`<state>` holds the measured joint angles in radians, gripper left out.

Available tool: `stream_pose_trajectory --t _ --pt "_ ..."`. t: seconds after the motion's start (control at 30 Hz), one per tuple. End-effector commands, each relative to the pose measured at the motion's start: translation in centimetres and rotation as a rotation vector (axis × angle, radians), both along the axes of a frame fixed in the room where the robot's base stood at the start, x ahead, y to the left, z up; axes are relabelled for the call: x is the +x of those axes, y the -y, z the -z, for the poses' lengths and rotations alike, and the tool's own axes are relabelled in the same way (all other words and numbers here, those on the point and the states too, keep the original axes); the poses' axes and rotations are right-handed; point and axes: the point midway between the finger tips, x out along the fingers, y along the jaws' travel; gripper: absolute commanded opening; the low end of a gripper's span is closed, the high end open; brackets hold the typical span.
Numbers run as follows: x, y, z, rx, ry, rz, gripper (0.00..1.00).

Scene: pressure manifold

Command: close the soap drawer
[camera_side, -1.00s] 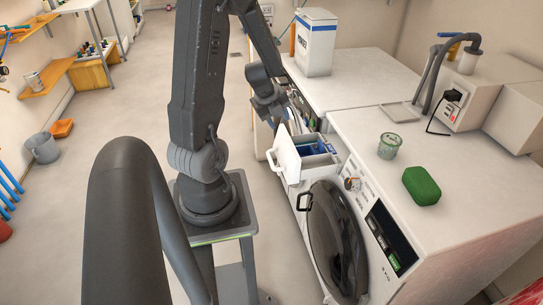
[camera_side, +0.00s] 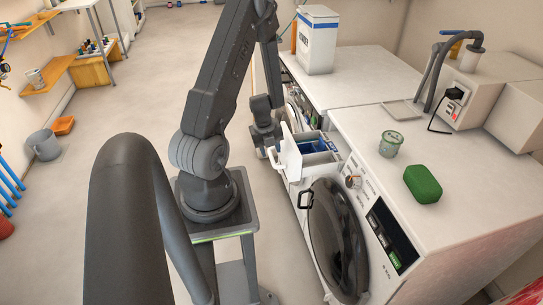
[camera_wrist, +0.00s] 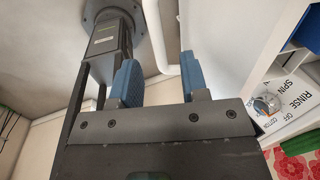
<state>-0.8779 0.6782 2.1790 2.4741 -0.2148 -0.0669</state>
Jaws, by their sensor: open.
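The soap drawer (camera_side: 291,158) is pulled out of the front of the white washing machine, with its white front standing away from the panel. Its blue compartment (camera_side: 312,147) shows from above. In the wrist view, the drawer's white side (camera_wrist: 225,45) is at the right, and a white curved bar, which looks like its handle, passes behind the fingers. My gripper (camera_wrist: 158,78) is open, its two blue-padded fingers apart, nothing held. In the side view my wrist is just left of the drawer front; the fingertips are hard to make out there, and contact cannot be told.
The round dark washer door (camera_side: 338,238) and the control dial (camera_side: 353,182) lie right of the drawer.

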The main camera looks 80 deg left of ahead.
Motion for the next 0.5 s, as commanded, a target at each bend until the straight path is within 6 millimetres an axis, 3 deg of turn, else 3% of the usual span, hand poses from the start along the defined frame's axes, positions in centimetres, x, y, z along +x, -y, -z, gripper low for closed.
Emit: stream_pose_trajectory --t 0.2,0.5 --pt "0.4 0.0 2.6 0.0 -0.001 -0.002 0.41" --pt "0.6 -0.1 3.4 0.002 0.001 -0.001 0.41"
